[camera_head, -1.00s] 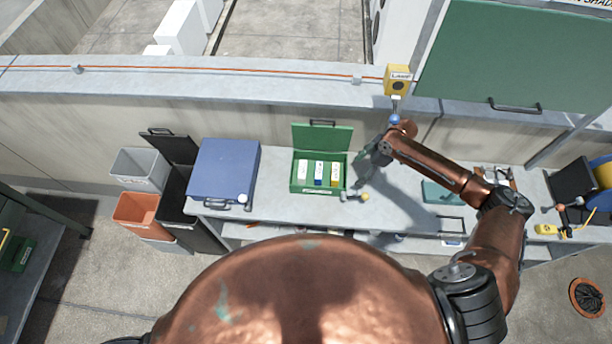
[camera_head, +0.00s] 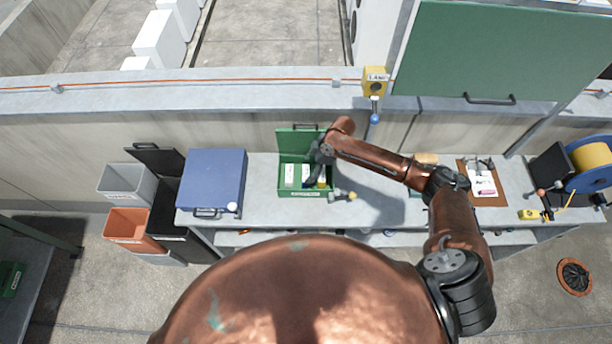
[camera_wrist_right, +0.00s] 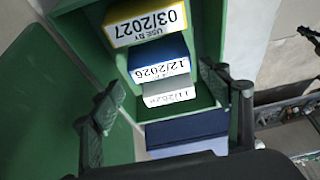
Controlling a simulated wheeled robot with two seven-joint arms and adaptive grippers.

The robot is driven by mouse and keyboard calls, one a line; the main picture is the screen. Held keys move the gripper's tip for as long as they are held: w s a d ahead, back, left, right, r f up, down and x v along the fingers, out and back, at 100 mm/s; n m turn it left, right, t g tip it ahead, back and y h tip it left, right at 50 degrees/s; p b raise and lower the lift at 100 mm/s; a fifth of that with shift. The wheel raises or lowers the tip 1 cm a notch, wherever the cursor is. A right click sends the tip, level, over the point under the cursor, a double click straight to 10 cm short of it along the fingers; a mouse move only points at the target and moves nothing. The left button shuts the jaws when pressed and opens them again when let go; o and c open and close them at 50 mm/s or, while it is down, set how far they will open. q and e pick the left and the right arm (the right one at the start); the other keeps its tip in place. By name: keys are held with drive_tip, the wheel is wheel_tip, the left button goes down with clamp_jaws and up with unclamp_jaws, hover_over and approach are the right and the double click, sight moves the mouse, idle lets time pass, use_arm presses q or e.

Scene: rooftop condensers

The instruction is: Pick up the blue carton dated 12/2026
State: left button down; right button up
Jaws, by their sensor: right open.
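The blue carton dated 12/2026 (camera_wrist_right: 158,62) stands in an open green box (camera_wrist_right: 122,148), between a yellow carton marked 03/2027 (camera_wrist_right: 146,22) and a white carton that seems to read 11/2026 (camera_wrist_right: 168,94). In the head view, the green box (camera_head: 305,193) sits on the bench, and my right gripper (camera_head: 316,172) is over it, partly covering the cartons. In the right wrist view, the open fingers of my right gripper (camera_wrist_right: 160,82) lie either side of the blue and white cartons, with nothing held. My left gripper is not in view.
A blue case (camera_head: 213,180) stands left of the green box. The box's raised lid (camera_head: 292,142) is behind the cartons. A small handled tool (camera_head: 342,196) lies in front to the right. A yellow lamp switch box (camera_head: 375,80) is on the wall ledge.

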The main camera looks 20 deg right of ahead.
sight(306, 173)
drive_tip(key=x, duration=0.4)
drive_tip(key=shift+f, duration=0.45)
drive_tip(key=c, duration=0.9)
drive_tip(key=shift+o, duration=0.2)
drive_tip(key=shift+r, duration=0.1)
